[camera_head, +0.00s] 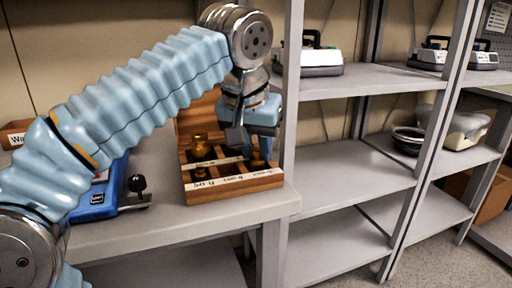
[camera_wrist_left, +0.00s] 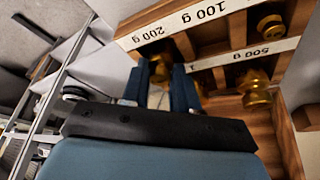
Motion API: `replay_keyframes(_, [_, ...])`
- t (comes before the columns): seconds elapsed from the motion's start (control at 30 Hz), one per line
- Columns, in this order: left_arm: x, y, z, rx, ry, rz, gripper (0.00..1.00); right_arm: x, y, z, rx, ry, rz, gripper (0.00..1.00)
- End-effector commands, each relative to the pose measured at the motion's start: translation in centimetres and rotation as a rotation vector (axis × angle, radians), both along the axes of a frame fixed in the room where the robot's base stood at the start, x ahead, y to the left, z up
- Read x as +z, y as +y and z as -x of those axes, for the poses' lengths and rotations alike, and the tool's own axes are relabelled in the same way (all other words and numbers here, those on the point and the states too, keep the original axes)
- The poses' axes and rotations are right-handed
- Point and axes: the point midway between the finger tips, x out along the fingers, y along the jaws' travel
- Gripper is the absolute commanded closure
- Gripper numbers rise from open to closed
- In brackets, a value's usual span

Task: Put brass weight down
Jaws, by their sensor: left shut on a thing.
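A wooden weight box (camera_head: 234,184) with labelled compartments sits near the table's front right corner. My left gripper (camera_head: 251,148) points down over its right side. In the left wrist view the gripper (camera_wrist_left: 160,84) is shut on a brass weight (camera_wrist_left: 160,66), beside the box's 200 g label (camera_wrist_left: 155,32); the fingers partly hide it. I cannot tell whether this weight touches the compartment floor. Other brass weights stand in the box, one tall at the back left (camera_head: 200,144) and one near the front left (camera_head: 200,173). Two show near the 500 g label (camera_wrist_left: 256,92) (camera_wrist_left: 270,27).
A blue device (camera_head: 101,200) with a black knob stands left of the box, under my left arm. A grey shelf post rises just right of the table. Shelves to the right hold a pale device (camera_head: 312,62) and a dark bowl (camera_head: 408,138). The lower shelves are mostly bare.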

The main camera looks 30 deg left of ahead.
Motion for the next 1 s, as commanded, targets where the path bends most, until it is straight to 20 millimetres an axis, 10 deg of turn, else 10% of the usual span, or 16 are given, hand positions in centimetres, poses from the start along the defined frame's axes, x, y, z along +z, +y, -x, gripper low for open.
replay_keyframes(0.1, [-0.4,0.0,0.0,0.000,-0.001,0.000,1.00,-0.3,-0.1,0.0,-0.001,0.000,0.001,0.57])
replay_keyframes(0.13, [-0.4,0.0,0.0,0.000,0.000,0.000,0.68,-0.2,-0.1,0.0,-0.001,0.000,0.001,0.57])
replay_keyframes(0.3, [-0.3,0.0,0.0,0.000,0.000,0.000,0.46,-0.2,-0.1,0.0,-0.001,0.000,0.001,0.57])
replay_keyframes(0.67, [0.6,-0.1,0.2,-0.001,0.000,0.000,0.46,0.3,0.1,0.0,0.001,0.000,-0.001,0.57])
replay_keyframes(1.0, [7.7,-0.6,2.9,-0.002,-0.002,0.001,0.46,3.0,0.6,0.2,0.012,0.004,-0.010,0.57])
